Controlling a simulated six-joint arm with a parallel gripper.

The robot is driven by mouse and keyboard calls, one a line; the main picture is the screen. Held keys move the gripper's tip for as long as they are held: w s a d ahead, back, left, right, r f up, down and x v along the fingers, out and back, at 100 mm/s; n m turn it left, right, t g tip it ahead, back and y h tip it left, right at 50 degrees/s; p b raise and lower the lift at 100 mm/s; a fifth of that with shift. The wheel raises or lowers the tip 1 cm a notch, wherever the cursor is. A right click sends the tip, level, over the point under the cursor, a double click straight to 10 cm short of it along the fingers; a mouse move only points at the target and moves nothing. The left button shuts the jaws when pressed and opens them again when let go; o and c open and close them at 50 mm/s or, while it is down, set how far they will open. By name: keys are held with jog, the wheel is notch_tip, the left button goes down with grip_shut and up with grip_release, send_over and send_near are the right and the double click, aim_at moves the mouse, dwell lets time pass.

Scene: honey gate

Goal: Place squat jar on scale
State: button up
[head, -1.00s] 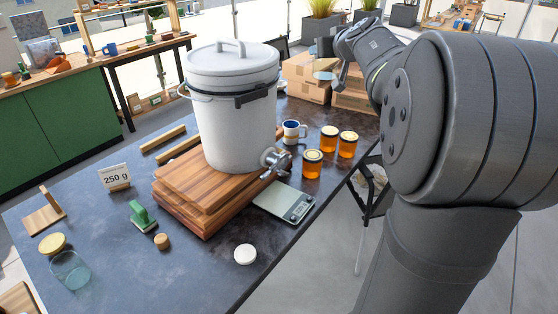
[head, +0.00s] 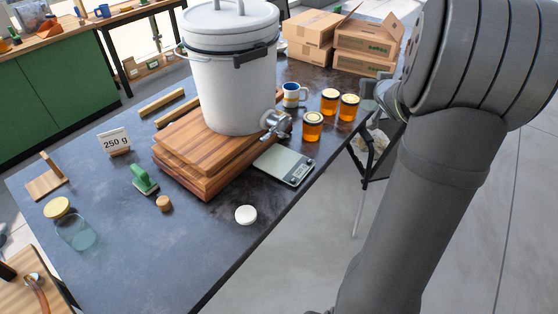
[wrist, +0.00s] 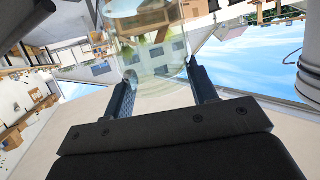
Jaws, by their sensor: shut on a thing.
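My gripper (wrist: 163,88) is shut on a clear glass jar (wrist: 150,45), which I take as the squat jar. The jar sits between the two dark fingers in the wrist view, and the room shows through its glass. In the head view my gripper and the jar are not clearly visible; my arm blocks much of the right side. The flat scale (head: 283,163) lies on the dark table, right of the wooden boards and below the tap. Its top is clear.
The white honey tank (head: 232,90) stands on stacked wooden boards (head: 190,165), its metal tap (head: 275,122) towards the scale. Several amber jars (head: 312,125) and a mug (head: 294,94) stand behind the scale. A white lid (head: 245,215) lies in front. Cardboard boxes (head: 340,40) are behind.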

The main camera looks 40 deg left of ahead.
jog(key=s+d+f+m+t+h, duration=0.1)
jog(key=s+d+f+m+h, duration=0.25)
jog(key=d+f, duration=0.9)
jog(key=s+d+f+m+t+h, duration=0.1)
jog(key=s+d+f+m+h, duration=0.25)
jog(key=d+f, duration=0.85)
jog(key=w+a+r+n+g+y, duration=0.1)
jog(key=a+n+g+y, duration=0.1)
jog(key=a+n+y, duration=0.5)
jog(key=w+a+r+n+g+y, duration=0.1)
jog(key=a+n+g+y, duration=0.1)
jog(key=a, duration=0.9)
jog(key=s+a+f+n+g+y, duration=0.3)
jog(key=s+a+n+g+y, duration=0.1)
jog(key=s+a+n+g, duration=0.7)
jog(key=shift+m, duration=0.5)
jog(key=a, duration=0.6)
jog(key=w+a, duration=0.1)
jog(key=a, duration=1.2)
jog(key=shift+w+a+f, duration=0.1)
jog(key=shift+w, duration=0.05)
jog(key=shift+f, duration=0.1)
